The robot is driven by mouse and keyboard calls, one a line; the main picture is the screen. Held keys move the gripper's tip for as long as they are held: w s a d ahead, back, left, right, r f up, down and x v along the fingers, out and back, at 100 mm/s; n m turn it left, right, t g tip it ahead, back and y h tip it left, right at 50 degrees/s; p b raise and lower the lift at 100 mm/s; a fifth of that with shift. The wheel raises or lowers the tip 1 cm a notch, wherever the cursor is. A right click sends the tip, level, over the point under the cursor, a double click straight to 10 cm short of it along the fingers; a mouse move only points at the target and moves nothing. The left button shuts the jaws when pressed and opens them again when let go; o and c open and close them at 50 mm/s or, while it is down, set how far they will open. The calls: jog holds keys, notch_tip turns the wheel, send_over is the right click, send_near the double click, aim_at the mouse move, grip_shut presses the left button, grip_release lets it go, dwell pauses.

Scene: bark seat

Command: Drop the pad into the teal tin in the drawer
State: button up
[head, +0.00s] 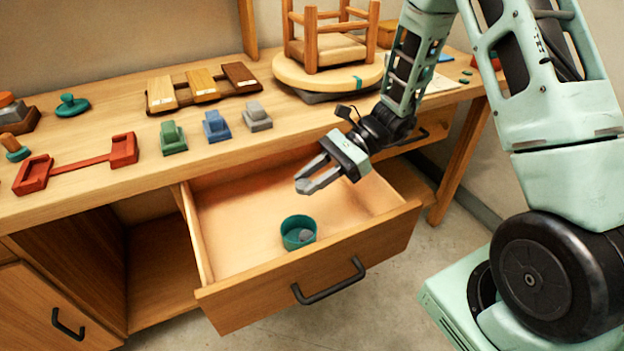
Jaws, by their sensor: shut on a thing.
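The teal tin (287,236) stands upright in the open drawer, near its front wall. A small grey piece (305,235) lies inside it. My gripper (304,181) is above the drawer, up and slightly right of the tin in the picture, pointing down to the left. Its fingers are shut on the pad, which is small and mostly hidden between them; its outline is hard to tell from the grey fingertips. The gripper is apart from the tin.
The drawer (240,235) is pulled out and otherwise bare. Its front has a dark handle (328,283). On the bench top stand green, blue and grey blocks (215,126), a red bracket (80,163), wood samples (202,85) and an upturned stool (328,45).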

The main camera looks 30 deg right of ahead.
jog(key=b, duration=0.5)
send_over(313, 221)
jog(key=shift+a+f, duration=0.1)
jog(key=shift+f, duration=2.85)
jog(key=o, duration=1)
jog(key=shift+r, duration=0.1)
jog(key=p+v, duration=0.1)
jog(key=v, duration=1.6)
jog(key=shift+d, duration=0.25)
